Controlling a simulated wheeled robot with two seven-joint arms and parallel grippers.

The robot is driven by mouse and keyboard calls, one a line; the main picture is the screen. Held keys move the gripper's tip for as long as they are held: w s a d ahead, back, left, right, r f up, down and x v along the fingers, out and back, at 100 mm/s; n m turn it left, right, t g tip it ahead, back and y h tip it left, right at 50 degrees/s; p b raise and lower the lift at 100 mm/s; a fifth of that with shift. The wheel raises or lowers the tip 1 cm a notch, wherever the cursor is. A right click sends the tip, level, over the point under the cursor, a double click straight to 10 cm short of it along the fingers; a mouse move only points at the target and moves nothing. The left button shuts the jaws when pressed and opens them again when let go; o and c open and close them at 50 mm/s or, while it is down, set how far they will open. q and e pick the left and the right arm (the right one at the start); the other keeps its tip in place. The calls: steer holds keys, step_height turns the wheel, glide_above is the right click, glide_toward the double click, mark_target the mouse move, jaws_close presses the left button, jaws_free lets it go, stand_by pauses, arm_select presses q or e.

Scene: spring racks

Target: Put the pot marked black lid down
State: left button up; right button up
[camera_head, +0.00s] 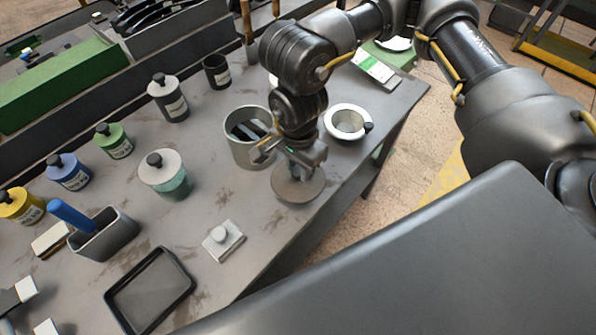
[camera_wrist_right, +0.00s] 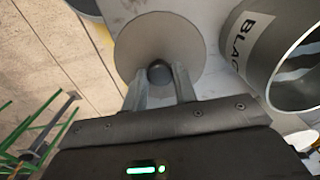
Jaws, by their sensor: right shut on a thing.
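My right gripper (camera_head: 296,158) is shut on the dark knob of a round grey lid (camera_head: 298,188), held flat at the table's right edge. I cannot tell whether the lid touches the tabletop. In the right wrist view the lid (camera_wrist_right: 160,35) shows between the fingertips (camera_wrist_right: 160,78). The pot marked black (camera_head: 248,154) stands open beside the gripper, with pale strips and dark contents inside. Its label, reading "BLAC", shows in the right wrist view on the pot (camera_wrist_right: 262,45), apart from the lid.
A white dish (camera_head: 348,122) stands behind the lid. Lidded pots (camera_head: 162,172) stand at left, with a grey holder (camera_head: 104,236) and black tray (camera_head: 150,292). A small block with a knob (camera_head: 223,240) lies in front. Bare tabletop (camera_head: 222,202) lies left of the lid.

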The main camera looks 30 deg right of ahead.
mark_target(298, 168)
steer(key=shift+w+d+f, duration=0.15)
steer(key=shift+w+f, duration=0.1)
steer(key=shift+f, duration=0.2)
step_height(298, 168, down, 3)
steer(key=shift+r+p, duration=0.1)
steer(key=shift+p, duration=0.65)
steer(key=shift+w+f, duration=0.1)
steer(key=shift+f, duration=0.1)
steer(key=shift+f+b, duration=0.2)
steer(key=shift+b, duration=0.1)
steer(key=o, duration=1)
steer(key=shift+r, duration=0.1)
steer(key=shift+o, duration=0.2)
